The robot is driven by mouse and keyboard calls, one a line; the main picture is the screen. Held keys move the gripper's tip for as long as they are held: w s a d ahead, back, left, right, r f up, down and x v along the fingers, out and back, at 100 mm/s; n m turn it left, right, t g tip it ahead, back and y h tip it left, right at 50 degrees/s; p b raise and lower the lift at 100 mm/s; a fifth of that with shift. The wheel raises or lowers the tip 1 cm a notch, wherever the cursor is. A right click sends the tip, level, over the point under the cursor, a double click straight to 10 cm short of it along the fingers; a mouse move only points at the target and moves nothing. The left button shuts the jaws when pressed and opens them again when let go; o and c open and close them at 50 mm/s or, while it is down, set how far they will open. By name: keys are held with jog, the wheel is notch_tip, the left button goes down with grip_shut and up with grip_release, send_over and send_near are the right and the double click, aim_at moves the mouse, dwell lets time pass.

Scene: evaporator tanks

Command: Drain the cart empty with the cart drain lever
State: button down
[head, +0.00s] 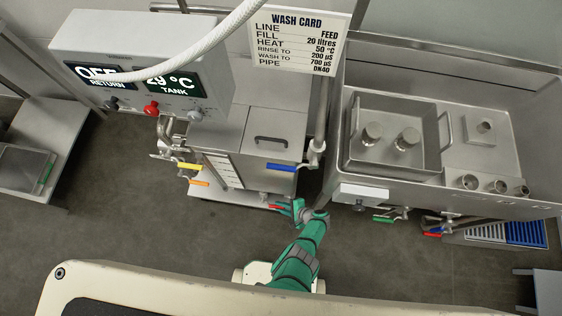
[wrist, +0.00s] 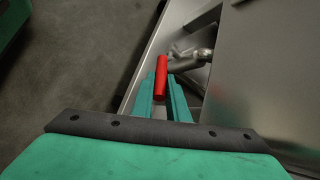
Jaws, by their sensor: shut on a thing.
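The cart (head: 258,150) is a steel tank with a lid and handle, standing in the middle of the head view. A red lever (head: 275,206) sits low at its front right. In the wrist view the red lever (wrist: 162,77) stands between the green fingers of my gripper (wrist: 163,88), joined to a metal valve (wrist: 192,60) behind it. My gripper is shut on the red lever. In the head view my gripper (head: 285,208) is at the cart's lower edge, and the fingertips are small there. The liquid inside the cart is hidden by the lid.
Yellow (head: 190,166), orange (head: 199,183) and blue (head: 281,167) levers are on the cart's pipework. A control box (head: 140,65) reads OFF and 29 °C. A steel sink (head: 450,180) stands right, with a green lever (head: 383,219) below. Grey floor is open in front.

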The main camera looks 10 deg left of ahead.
jog(key=shift+a+r, duration=0.1)
jog(key=c, duration=1.7)
grip_release()
jog(key=shift+c, duration=0.2)
jog(key=shift+d, duration=0.2)
jog(key=shift+s+d+r, duration=0.2)
jog(key=shift+d+r, duration=0.15)
jog(key=v, duration=0.9)
jog(key=shift+d+r, duration=0.2)
